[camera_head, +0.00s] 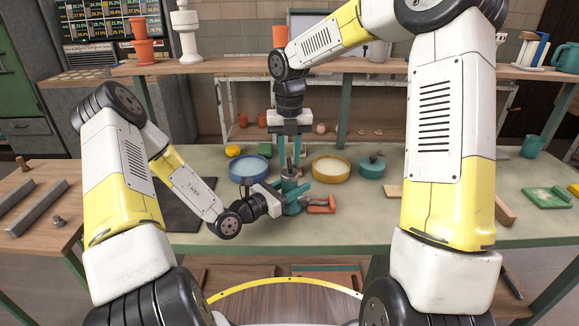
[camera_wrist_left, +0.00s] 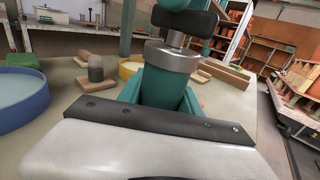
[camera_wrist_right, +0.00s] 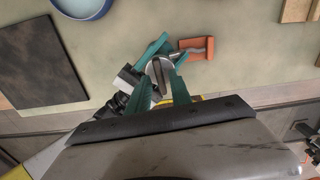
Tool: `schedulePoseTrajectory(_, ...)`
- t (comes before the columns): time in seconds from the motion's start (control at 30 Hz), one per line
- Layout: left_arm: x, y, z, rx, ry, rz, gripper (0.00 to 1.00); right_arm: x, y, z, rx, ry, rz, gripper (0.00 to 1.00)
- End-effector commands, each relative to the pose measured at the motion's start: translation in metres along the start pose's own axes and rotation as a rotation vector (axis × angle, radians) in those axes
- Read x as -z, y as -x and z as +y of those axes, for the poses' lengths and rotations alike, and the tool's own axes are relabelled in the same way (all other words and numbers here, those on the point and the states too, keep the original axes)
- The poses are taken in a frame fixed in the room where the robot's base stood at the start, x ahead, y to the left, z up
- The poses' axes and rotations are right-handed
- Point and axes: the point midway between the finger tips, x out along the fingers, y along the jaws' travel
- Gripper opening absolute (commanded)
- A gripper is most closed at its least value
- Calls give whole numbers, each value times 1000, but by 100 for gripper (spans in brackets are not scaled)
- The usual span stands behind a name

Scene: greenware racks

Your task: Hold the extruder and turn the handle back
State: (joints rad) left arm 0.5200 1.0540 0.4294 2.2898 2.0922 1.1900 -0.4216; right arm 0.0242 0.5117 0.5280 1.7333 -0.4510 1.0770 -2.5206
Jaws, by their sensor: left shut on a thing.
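The extruder (camera_head: 291,188) stands upright on the green table, with a teal body and a metal collar (camera_wrist_left: 172,55). A dark bar handle (camera_wrist_left: 186,22) sits across its top. My left gripper (camera_head: 279,202) comes in from the left, low down, and is shut on the extruder's body (camera_wrist_left: 165,88). My right gripper (camera_head: 289,153) points straight down over the extruder's top. Its teal fingers (camera_wrist_right: 160,90) are apart, with the extruder's round metal top (camera_wrist_right: 160,68) showing between and beyond them. Whether they touch the handle is hard to tell.
An orange piece (camera_head: 320,205) lies right beside the extruder. Behind are a blue basin (camera_head: 250,168), a yellow-rimmed basin (camera_head: 331,169) and a teal lidded pot (camera_head: 372,166). A dark board (camera_head: 183,208) lies left. The table's right-centre is mostly clear.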

Motion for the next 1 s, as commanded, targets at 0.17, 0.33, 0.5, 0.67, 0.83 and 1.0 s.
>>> schedulePoseTrajectory(0.17, 5, 2, 1, -3, 4, 15, 0, 0, 15, 0, 0, -1, -2, 25)
schedulePoseTrajectory(0.33, 5, 2, 1, -3, 4, 14, 0, 0, 29, 0, -1, -2, -2, 25)
schedulePoseTrajectory(0.5, 5, 2, 1, -2, 4, 14, 0, 0, 42, 0, -1, -1, -2, 25)
schedulePoseTrajectory(0.67, 5, 2, 1, -2, 4, 14, 0, 0, 52, 0, 0, 0, -1, 25)
schedulePoseTrajectory(0.83, 5, 2, 0, -2, 4, 14, 0, 0, 55, 0, 0, 0, -1, 25)
schedulePoseTrajectory(1.0, 5, 2, 0, -2, 4, 14, 0, 0, 55, 0, 0, 0, 0, 25)
